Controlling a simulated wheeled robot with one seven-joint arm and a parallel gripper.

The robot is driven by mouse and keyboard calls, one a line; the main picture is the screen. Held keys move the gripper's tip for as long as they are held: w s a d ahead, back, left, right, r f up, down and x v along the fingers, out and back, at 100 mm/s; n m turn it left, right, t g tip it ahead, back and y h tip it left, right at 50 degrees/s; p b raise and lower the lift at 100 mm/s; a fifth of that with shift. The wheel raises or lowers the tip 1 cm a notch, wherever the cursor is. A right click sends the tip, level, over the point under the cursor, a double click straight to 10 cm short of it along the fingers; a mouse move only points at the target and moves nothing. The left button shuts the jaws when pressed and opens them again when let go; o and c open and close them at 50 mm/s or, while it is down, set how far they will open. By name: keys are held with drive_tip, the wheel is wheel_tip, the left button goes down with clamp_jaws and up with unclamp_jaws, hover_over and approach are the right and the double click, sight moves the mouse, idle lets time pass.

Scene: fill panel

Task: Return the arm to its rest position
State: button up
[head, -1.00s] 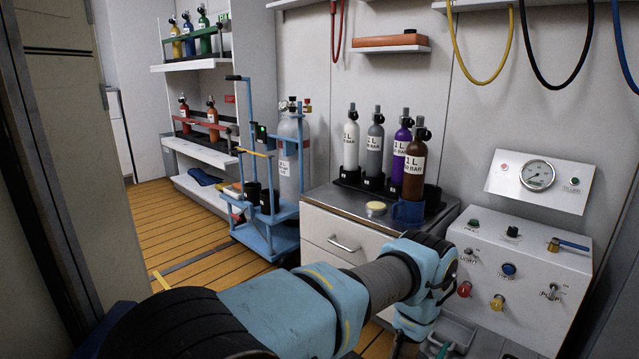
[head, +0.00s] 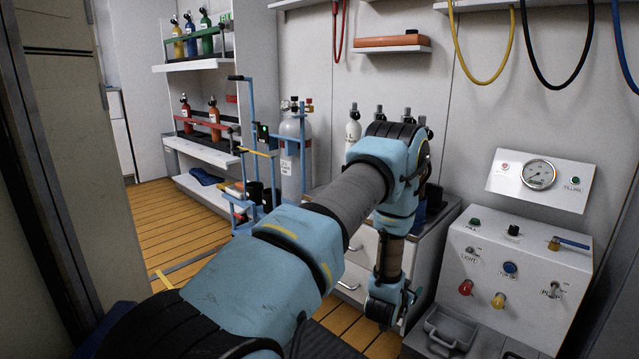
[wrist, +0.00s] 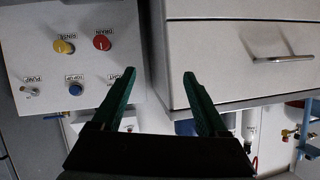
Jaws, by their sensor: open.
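My arm (head: 345,205) reaches forward from the bottom of the head view, bends at a raised elbow and drops down in front of the drawer cabinet. My gripper is at its lower end, and its fingers are hidden in the head view. In the wrist view my gripper (wrist: 158,80) shows two green fingers spread wide apart with nothing between them. They stand in front of the gap between the control panel (wrist: 70,50) and the drawer cabinet (wrist: 240,50).
The control panel (head: 515,255) with knobs stands at the right, a grey tray (head: 445,330) below it. Upright cylinders, including a white one (head: 353,130), stand on the cabinet, partly behind my arm. A blue trolley (head: 262,200) holds a grey cylinder (head: 291,160). Wooden floor (head: 180,220) is clear at left.

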drive_tip(key=s+a+r+n+g+y, duration=0.3)
drive_tip(key=a+r+n+g+y, duration=0.15)
drive_tip(key=a+r, duration=1.2)
drive_tip(key=s+a+r+n+g+y, duration=0.1)
drive_tip(key=s+a+r+n+g, duration=0.2)
drive_tip(key=s+a, duration=0.6)
drive_tip(key=s+a+r+g+y, duration=0.2)
drive_tip(key=s+a+r, duration=0.4)
drive_tip(key=s, duration=0.5)
wheel_tip(320, 180, up, 34)
drive_tip(key=p, duration=3.5)
drive_tip(key=shift+w+a, duration=0.15)
drive_tip(key=shift+w, duration=0.1)
drive_tip(key=shift+h, duration=0.25)
